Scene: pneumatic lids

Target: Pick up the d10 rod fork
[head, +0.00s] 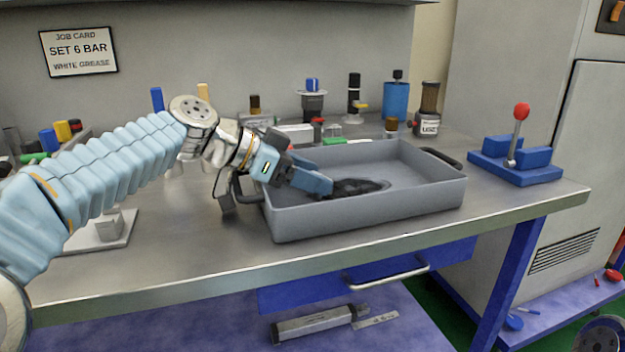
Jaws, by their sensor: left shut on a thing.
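My left gripper (325,187) reaches in from the left over the near-left wall of a grey tray (370,216) on the bench. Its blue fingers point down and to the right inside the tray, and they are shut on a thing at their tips. A dark patch or dark thing (362,187) shows right at the fingertips. I cannot tell its shape, nor make out the d10 rod fork clearly; the fingers hide part of this spot. My right gripper is not in view.
A blue fixture with a red-knobbed lever (519,134) stands right of the tray. Several fittings and bottles, including a blue cylinder (396,100), stand behind it. The bench front edge (300,266) is clear. A grey cylinder (314,324) lies on the lower shelf.

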